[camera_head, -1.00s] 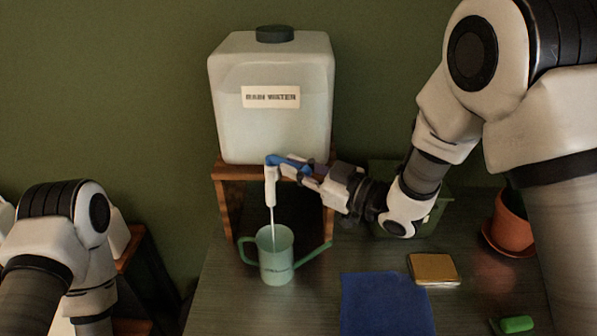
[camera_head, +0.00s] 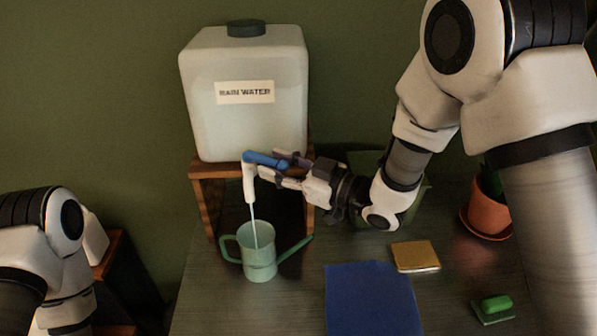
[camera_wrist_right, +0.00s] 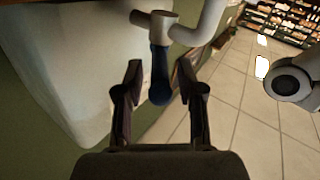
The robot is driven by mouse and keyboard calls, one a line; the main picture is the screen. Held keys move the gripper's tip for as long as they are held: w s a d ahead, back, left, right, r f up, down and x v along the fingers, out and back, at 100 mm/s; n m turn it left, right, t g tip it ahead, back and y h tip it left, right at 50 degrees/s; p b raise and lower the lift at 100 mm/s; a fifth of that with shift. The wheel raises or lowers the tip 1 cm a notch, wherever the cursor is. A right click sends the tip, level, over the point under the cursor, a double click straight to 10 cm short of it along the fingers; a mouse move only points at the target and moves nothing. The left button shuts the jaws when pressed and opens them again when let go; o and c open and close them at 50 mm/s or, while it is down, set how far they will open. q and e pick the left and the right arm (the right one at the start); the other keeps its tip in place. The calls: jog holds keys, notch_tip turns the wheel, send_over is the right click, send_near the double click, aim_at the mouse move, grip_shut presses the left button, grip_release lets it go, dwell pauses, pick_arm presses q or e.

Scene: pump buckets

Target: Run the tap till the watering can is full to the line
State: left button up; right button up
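A pale green watering can (camera_head: 260,262) stands upright under the tap (camera_head: 249,184) of the rain water tank (camera_head: 246,120). A thin pale stream (camera_head: 254,225) runs from the spout into the can's open top. The water level and the line cannot be made out. The tap has a blue lever (camera_head: 264,159). My right gripper (camera_head: 270,167) is around the lever, with one finger on each side. In the right wrist view, the blue lever (camera_wrist_right: 159,75) lies between the spread fingers with gaps on both sides. My left gripper is not in view.
The tank rests on a wooden stand (camera_head: 205,205). A blue cloth (camera_head: 372,300), a yellow sponge-like block (camera_head: 415,256), a green item (camera_head: 495,305) and a terracotta pot (camera_head: 488,215) lie to the right. A green box (camera_head: 412,200) is behind my right wrist.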

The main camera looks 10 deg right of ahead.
jog(key=v, duration=1)
jog(key=shift+s+d, duration=0.2)
jog(key=shift+d, duration=0.1)
dwell(5.7)
